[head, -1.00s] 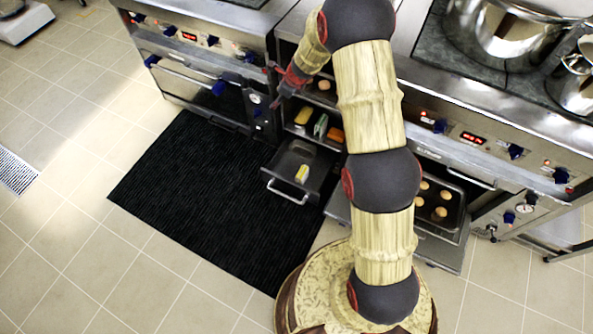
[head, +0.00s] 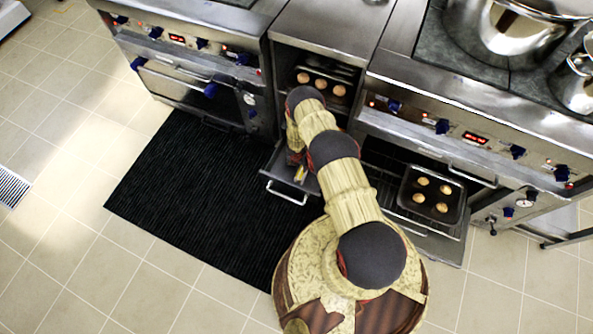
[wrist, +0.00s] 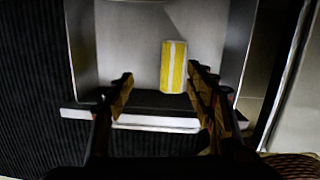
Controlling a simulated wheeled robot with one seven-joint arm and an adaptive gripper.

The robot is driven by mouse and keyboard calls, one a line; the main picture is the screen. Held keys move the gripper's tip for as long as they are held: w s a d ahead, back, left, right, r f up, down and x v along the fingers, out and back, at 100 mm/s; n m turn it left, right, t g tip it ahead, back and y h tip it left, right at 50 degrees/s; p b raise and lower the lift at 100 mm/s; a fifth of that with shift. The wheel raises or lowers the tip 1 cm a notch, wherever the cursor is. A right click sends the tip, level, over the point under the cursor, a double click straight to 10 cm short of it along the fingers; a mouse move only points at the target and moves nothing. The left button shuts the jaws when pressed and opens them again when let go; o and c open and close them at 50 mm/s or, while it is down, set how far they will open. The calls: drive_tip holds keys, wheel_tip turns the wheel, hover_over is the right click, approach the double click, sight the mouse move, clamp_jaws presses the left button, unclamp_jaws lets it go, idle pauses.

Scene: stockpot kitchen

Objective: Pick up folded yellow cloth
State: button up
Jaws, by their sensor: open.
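The folded yellow cloth, yellow with a pale stripe (wrist: 166,66), lies on the floor of an open metal drawer (wrist: 215,30) in the wrist view. My gripper (wrist: 160,80) is open, its two fingers apart and empty. The cloth appears ahead of the fingers, between them but nearer the right one; the height gap is hard to judge. In the head view, my arm reaches down to the drawer (head: 287,198), leaving only a small yellow patch of the cloth (head: 301,173) visible. The arm mostly hides the gripper there.
The drawer's front edge and handle (wrist: 155,122) cross below the cloth in the wrist view. A tray of round buns (head: 432,194) sits at an open oven to the right. More buns (head: 321,84) are on a shelf above. A black mat (head: 190,190) covers the floor at left.

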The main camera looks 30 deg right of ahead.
sight(301, 172)
drive_tip(key=s+f, duration=0.1)
drive_tip(key=s+f+m, duration=0.1)
drive_tip(key=shift+f, duration=0.35)
drive_tip(key=shift+d+f+b, duration=0.15)
drive_tip(key=shift+f+b, duration=0.35)
drive_tip(key=shift+f, duration=0.15)
drive_tip(key=shift+d+f+b, duration=0.1)
drive_tip(key=shift+f+b, duration=0.5)
drive_tip(key=shift+f, duration=0.15)
drive_tip(key=f+b, duration=0.2)
drive_tip(key=d+f+b, duration=0.1)
drive_tip(key=shift+w+b, duration=0.3)
drive_tip(key=shift+b, duration=0.05)
drive_tip(key=shift+w+d+f+b, duration=0.15)
drive_tip(key=shift+f+b, duration=0.8)
drive_tip(key=shift+f, duration=0.25)
drive_tip(key=shift+c, duration=1)
drive_tip(key=c, duration=1.1)
drive_tip(key=shift+r, duration=0.1)
drive_tip(key=shift+c, duration=0.5)
